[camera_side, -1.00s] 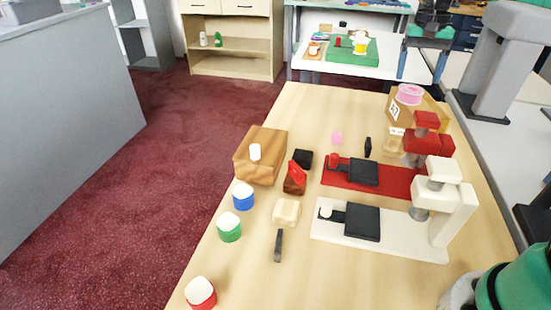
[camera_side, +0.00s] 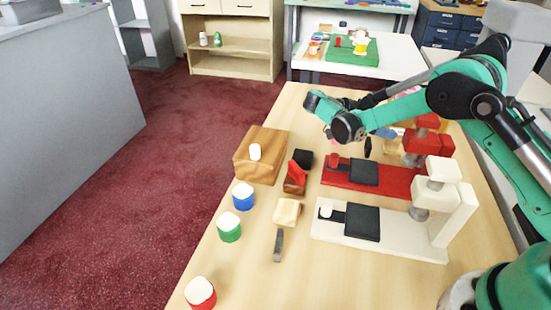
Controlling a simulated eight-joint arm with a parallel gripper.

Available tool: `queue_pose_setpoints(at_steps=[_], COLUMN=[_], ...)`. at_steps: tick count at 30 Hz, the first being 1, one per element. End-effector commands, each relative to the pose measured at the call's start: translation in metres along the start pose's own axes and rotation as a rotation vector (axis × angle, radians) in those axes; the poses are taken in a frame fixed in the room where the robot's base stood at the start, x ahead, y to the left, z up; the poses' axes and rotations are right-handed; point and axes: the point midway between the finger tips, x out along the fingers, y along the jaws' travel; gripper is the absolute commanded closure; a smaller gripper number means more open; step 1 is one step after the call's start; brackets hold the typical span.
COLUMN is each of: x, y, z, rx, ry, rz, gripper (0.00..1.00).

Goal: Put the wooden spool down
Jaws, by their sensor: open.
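My arm reaches in from the right over the far part of the counter. My gripper (camera_side: 334,133) is at its wrist end, above the counter behind the red press; its fingers are small and mostly hidden by the wrist, and I see nothing held in it. I cannot pick out the wooden spool for sure. A pink piece under the wrist is mostly covered, and the forearm hides much of the box with the pink roll at the back right.
A red press (camera_side: 400,180) and a white press (camera_side: 410,242) stand on the counter (camera_side: 330,280). A wooden block (camera_side: 245,168) bears a white cylinder (camera_side: 255,152). Blue (camera_side: 243,199), green (camera_side: 230,231) and red (camera_side: 200,297) white-topped pieces line the left edge. The front middle is clear.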

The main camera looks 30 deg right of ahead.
Motion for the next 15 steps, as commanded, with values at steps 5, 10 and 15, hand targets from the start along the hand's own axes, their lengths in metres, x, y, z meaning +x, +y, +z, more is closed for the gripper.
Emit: queue_pose_setpoints(at_steps=[5, 10, 15], x=[0.011, 0.033, 0.055], y=[0.000, 0.000, 0.000], z=[0.017, 0.018, 0.018], rx=[0.000, 0.000, -0.001], ry=[-0.001, -0.001, -0.001], rz=[0.002, 0.004, 0.002], gripper=[0.22, 0.22, 0.22])
